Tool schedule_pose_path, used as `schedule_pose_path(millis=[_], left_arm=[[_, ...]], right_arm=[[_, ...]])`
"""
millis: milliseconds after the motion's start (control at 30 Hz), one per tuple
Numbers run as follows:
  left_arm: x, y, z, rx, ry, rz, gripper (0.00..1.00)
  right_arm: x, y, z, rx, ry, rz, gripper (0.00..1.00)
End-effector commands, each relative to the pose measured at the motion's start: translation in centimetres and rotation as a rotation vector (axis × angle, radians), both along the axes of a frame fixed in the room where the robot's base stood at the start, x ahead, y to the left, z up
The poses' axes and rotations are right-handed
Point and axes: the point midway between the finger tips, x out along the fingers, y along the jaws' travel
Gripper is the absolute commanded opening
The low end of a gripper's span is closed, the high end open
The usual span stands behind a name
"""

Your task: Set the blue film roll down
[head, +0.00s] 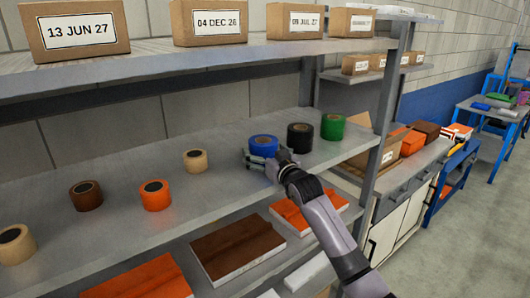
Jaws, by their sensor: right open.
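The blue film roll (263,145) stands on the middle shelf (215,182), left of a black roll. My right gripper (260,160) is at the near side of the blue roll, low over the shelf. Its jaws are open, and it overlaps the lower front of the roll in the picture. I cannot tell whether the fingers touch the roll. The roll looks upright, though its base is partly hidden by the gripper. My left gripper is not in view.
The black roll (300,137) and a green roll (332,127) stand close on the right. A beige roll (195,161), an orange roll (155,195) and a brown roll (86,195) stand to the left. A shelf with dated boxes (208,22) is above. A grey post (385,115) rises at right.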

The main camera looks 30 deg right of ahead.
Motion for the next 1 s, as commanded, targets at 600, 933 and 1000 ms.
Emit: schedule_pose_path(millis=[600,933,1000], left_arm=[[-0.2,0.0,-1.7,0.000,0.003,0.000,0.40],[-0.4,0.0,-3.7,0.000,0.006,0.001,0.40],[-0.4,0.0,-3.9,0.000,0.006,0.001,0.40]], right_arm=[[-4.0,0.5,-0.2,-0.002,-0.002,0.001,0.93],[-9.9,1.2,-0.1,0.000,-0.001,0.001,0.93],[-10.7,1.2,0.0,-0.001,0.000,0.000,0.93]])
